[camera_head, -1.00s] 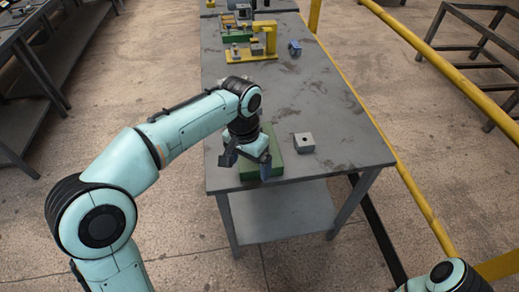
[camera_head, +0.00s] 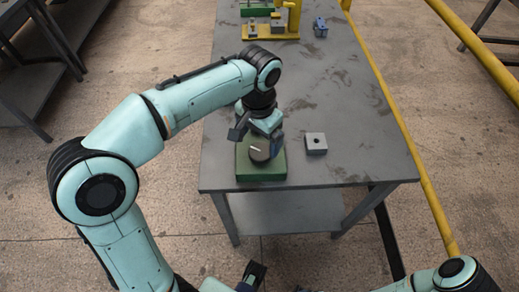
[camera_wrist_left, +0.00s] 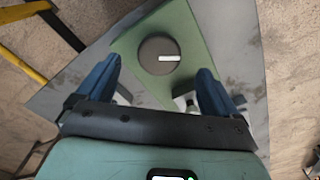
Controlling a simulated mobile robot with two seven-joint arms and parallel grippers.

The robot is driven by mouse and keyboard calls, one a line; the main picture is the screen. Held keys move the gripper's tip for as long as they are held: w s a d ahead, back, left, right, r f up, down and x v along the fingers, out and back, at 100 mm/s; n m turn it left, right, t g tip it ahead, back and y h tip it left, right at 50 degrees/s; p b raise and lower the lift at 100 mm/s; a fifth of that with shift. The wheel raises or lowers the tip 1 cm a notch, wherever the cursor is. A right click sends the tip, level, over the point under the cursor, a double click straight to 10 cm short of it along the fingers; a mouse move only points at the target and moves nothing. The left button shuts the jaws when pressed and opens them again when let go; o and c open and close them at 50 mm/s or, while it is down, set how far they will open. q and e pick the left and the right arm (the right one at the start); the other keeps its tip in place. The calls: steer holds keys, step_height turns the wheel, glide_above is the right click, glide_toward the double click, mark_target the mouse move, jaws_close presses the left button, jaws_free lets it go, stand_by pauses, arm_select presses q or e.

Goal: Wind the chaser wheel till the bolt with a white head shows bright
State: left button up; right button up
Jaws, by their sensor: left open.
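The chaser wheel appears to be the dark round dial (camera_head: 264,154) with a white line, on top of a green box (camera_head: 262,174) near the front of the grey table. In the left wrist view the dial (camera_wrist_left: 158,53) lies ahead of the fingers, its white line pointing right. My left gripper (camera_head: 256,137) is open above the box, its blue fingers (camera_wrist_left: 156,88) apart and not around the dial. Small pale parts show beside the fingers in the wrist view. I cannot make out a white-headed bolt or whether one is bright. Part of my right gripper seems to show at the bottom edge (camera_head: 252,274).
A grey block with a dark hole (camera_head: 316,143) stands right of the green box. A yellow fixture (camera_head: 275,27) and a blue item (camera_head: 320,27) stand farther back. The table's middle (camera_head: 325,90) is clear. A yellow rail (camera_head: 415,150) runs along the right side.

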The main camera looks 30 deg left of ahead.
mark_target(259, 152)
arm_select(q)
step_height(259, 152, down, 6)
steer(key=shift+r+b, duration=0.25)
steer(key=shift+b, duration=0.15)
steer(key=shift+w, duration=0.1)
steer(key=c, duration=1)
